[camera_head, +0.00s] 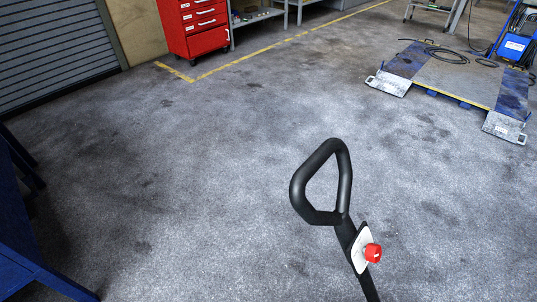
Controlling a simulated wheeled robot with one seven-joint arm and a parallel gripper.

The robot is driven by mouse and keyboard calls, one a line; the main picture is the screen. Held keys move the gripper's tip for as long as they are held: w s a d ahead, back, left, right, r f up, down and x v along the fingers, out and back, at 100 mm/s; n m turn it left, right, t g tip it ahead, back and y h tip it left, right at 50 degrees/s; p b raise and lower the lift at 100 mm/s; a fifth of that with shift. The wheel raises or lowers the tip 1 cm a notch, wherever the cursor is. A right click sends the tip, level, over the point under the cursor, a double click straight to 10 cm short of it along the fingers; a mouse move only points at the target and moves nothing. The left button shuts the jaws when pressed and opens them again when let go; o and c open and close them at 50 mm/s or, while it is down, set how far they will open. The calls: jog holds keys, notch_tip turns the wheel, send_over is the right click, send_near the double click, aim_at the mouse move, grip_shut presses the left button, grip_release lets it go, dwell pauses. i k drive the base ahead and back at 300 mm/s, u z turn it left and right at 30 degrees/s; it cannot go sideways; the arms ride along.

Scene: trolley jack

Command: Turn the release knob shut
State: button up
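The release knob (373,253) is red and sits on a white plate (360,249) on the jack's black handle shaft (345,231), at the lower right of centre in the head view. A black loop grip (296,190) tops the shaft, which leans and runs out of the bottom edge. Whether the knob is open or shut cannot be told from here. My gripper is not in view. The jack's body is out of frame.
A vehicle lift platform (455,78) lies at the upper right, with a black hose on it. A red tool cabinet (195,27) stands at the back left. A blue structure (30,250) is at the left edge. The grey floor (180,170) between is clear.

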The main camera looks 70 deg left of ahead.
aim_at(373, 253)
jog(key=u, duration=2.1)
